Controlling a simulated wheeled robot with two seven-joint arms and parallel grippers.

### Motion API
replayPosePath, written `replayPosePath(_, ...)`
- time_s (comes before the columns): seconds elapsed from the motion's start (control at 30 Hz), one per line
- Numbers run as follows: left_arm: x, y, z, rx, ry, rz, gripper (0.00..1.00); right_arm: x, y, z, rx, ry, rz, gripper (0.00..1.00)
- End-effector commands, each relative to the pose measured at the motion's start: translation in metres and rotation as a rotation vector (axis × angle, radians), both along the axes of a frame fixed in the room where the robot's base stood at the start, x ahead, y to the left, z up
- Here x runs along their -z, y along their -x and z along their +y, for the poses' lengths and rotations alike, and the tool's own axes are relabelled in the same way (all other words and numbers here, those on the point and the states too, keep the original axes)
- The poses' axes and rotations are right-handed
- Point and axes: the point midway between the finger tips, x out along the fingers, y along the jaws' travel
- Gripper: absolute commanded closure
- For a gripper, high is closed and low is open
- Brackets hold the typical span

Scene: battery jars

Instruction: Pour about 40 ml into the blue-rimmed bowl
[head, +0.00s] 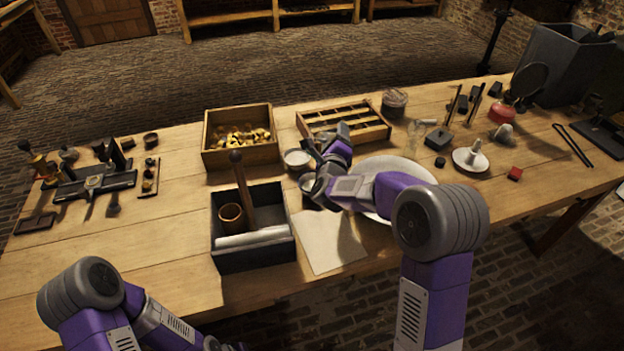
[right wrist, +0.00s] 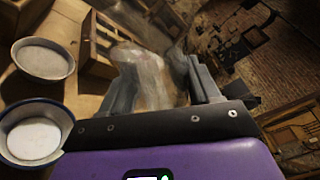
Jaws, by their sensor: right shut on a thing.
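My right gripper (head: 327,150) is over the middle of the table beside two small bowls. In the right wrist view my right gripper (right wrist: 163,80) is shut on a clear glass vessel (right wrist: 146,72), which looks tilted there; its contents are hard to make out. The blue-rimmed bowl (right wrist: 36,136), with a white inside, is at the lower left of that view, to the side of the fingers. A second bowl (right wrist: 43,60) with a grey inside is above it. In the head view one bowl (head: 297,158) shows, the other is partly behind my gripper. My left gripper's fingers are out of frame.
A dark open box (head: 252,262) with a brown cup and an upright wooden rod stands left of a paper sheet (head: 328,245). Behind are a wooden tray of brass pieces (head: 240,160) and a slatted tray (head: 362,128). A large pale plate (head: 385,170) lies under my right arm.

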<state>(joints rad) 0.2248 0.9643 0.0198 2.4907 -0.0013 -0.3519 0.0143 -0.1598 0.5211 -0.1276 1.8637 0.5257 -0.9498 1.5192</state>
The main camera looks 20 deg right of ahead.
Motion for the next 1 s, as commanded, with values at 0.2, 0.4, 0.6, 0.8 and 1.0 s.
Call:
replayPosePath(0.2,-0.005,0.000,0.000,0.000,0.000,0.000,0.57,-0.003,0.000,0.000,-0.001,0.028,-0.002,0.74)
replayPosePath(0.4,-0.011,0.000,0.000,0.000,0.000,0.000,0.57,-0.006,0.000,0.000,0.000,0.065,-0.004,0.74)
replayPosePath(0.6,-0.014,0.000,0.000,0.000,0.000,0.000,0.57,-0.004,0.000,-0.001,0.000,0.109,-0.005,0.74)
replayPosePath(0.8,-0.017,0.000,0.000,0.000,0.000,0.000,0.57,-0.004,0.000,0.000,0.000,0.145,-0.009,0.74)
replayPosePath(1.0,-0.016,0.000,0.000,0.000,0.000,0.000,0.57,-0.003,0.000,-0.003,0.001,0.144,-0.009,0.74)
